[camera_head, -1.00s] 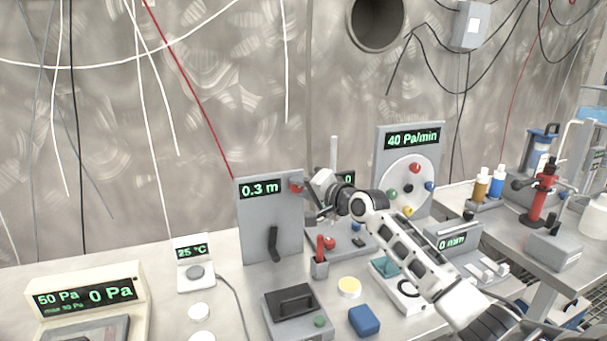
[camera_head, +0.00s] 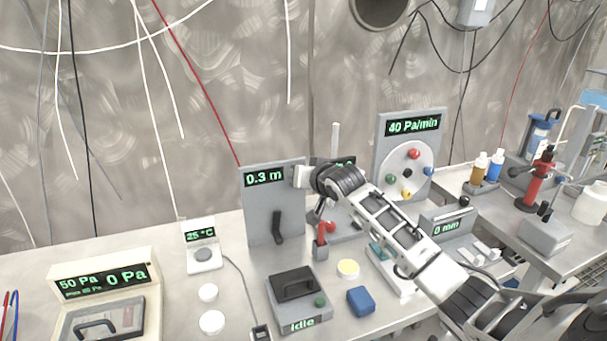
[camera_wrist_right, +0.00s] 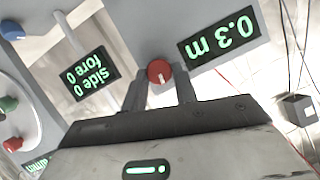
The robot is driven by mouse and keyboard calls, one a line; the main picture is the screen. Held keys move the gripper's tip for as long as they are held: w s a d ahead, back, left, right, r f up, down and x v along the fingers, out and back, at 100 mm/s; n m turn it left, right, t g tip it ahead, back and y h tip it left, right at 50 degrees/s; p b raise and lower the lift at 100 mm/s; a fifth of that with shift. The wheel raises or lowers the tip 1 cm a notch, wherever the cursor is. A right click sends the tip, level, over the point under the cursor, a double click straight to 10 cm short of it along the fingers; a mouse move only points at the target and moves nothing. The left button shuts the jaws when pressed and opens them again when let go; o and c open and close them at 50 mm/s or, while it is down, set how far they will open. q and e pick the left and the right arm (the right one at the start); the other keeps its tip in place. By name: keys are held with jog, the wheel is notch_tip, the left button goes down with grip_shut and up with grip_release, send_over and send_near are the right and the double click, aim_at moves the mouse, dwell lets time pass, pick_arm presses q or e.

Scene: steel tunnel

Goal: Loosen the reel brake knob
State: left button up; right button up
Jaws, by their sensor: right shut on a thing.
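The reel panel is an upright grey plate (camera_head: 259,212) with a green "0.3 m" display (camera_head: 264,178) and a black crank handle (camera_head: 278,228). The red brake knob (camera_wrist_right: 160,73) shows on this panel in the right wrist view, next to the display. My right gripper (camera_wrist_right: 160,82) is shut on the knob, one finger on each side. In the head view, my right gripper and wrist (camera_head: 312,180) are at the panel's upper right edge and hide the knob. My left gripper is not in view.
A panel with a "40 Pa/min" display (camera_head: 413,125) and a dial with coloured knobs (camera_head: 407,171) stands to the right. A lidded grey box (camera_head: 299,313), a blue block (camera_head: 361,300) and a red lever (camera_head: 321,233) stand in front. A small "25 °C" unit (camera_head: 203,257) is left.

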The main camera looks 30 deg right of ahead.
jog(key=shift+n+h, duration=0.3)
jog(key=shift+n, duration=0.1)
dwell(0.3)
jog(key=o, duration=1)
jog(key=shift+c, duration=0.2)
jog(key=b+v, duration=0.1)
jog(key=v, duration=1.5)
jog(key=shift+b, duration=0.3)
jog(key=shift+a+f, duration=0.1)
jog(key=shift+f, duration=0.05)
